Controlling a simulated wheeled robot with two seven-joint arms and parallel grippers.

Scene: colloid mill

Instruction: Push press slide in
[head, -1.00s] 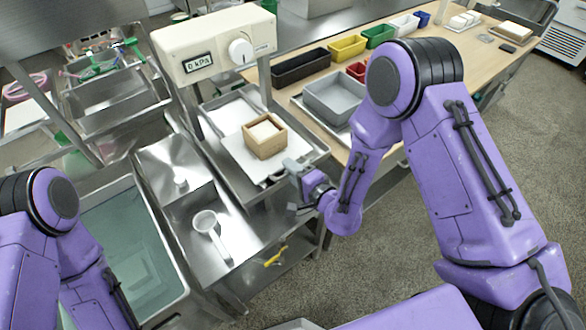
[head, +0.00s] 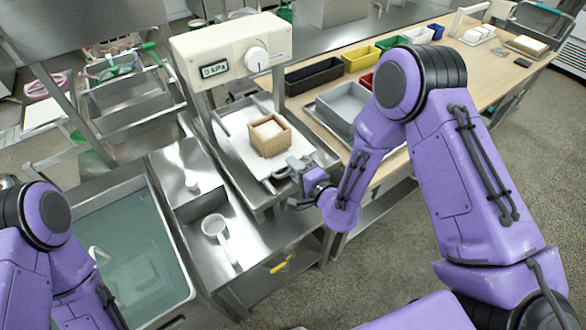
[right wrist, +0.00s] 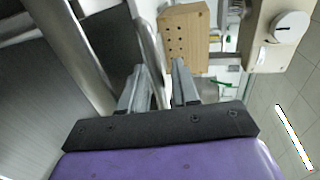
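The press head (head: 228,50) is a cream box with a "0 kPa" display and a white dial on steel posts. Under and in front of it, the white press slide (head: 237,124) lies in a steel tray and carries a wooden mold (head: 270,141) with pale filling. My right gripper (head: 298,168) is at the slide's front end. In the right wrist view its fingers (right wrist: 160,75) stand apart, with a metal bar between them and a gap visible. The perforated mold side (right wrist: 185,38) shows ahead. My left gripper is out of view.
A water-filled basin (head: 135,250) and a white ladle (head: 214,226) are left of the press. A grey bin (head: 345,105) and small coloured bins stand on the wooden table (head: 440,85) to the right. Open floor (head: 530,200) lies at the right.

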